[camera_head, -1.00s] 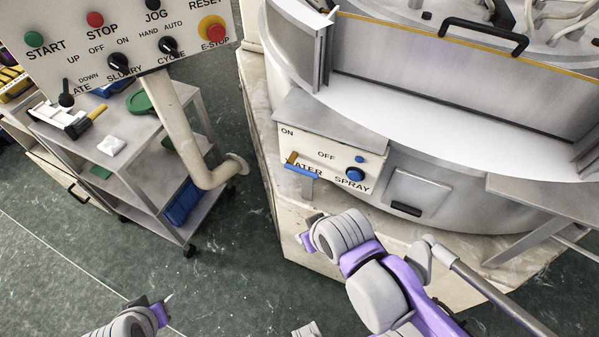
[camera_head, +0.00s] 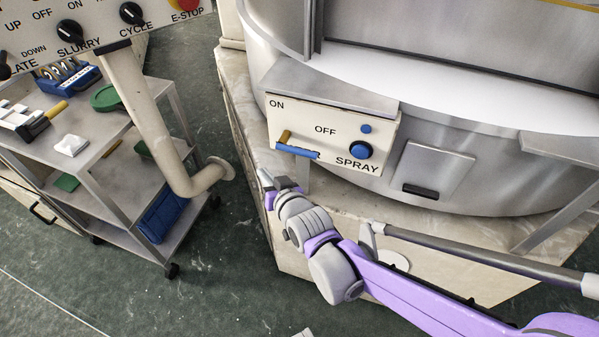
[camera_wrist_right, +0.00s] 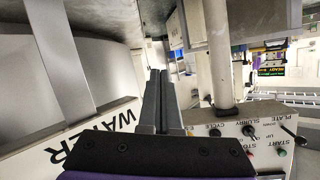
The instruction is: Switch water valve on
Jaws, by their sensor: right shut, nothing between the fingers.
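The water valve has a brass stem and a blue lever (camera_head: 298,152) on the white panel (camera_head: 345,145) at the front of the round machine. The lever lies nearly level, pointing right and slightly down, and covers the WATER label. ON is printed above left, OFF above right. My right gripper (camera_head: 267,180) is shut and empty, just below and left of the lever, apparently apart from it. In the right wrist view the shut fingers (camera_wrist_right: 157,76) show beside the panel's WATER lettering (camera_wrist_right: 92,133); the lever is not visible there. My left gripper is out of view.
A blue SPRAY knob (camera_head: 360,151) sits right of the lever on the same panel. The pendant's bent pipe (camera_head: 150,120) and a grey trolley (camera_head: 100,165) stand to the left. A pale stone-like plinth (camera_head: 245,130) lies under the machine. Floor between trolley and plinth is clear.

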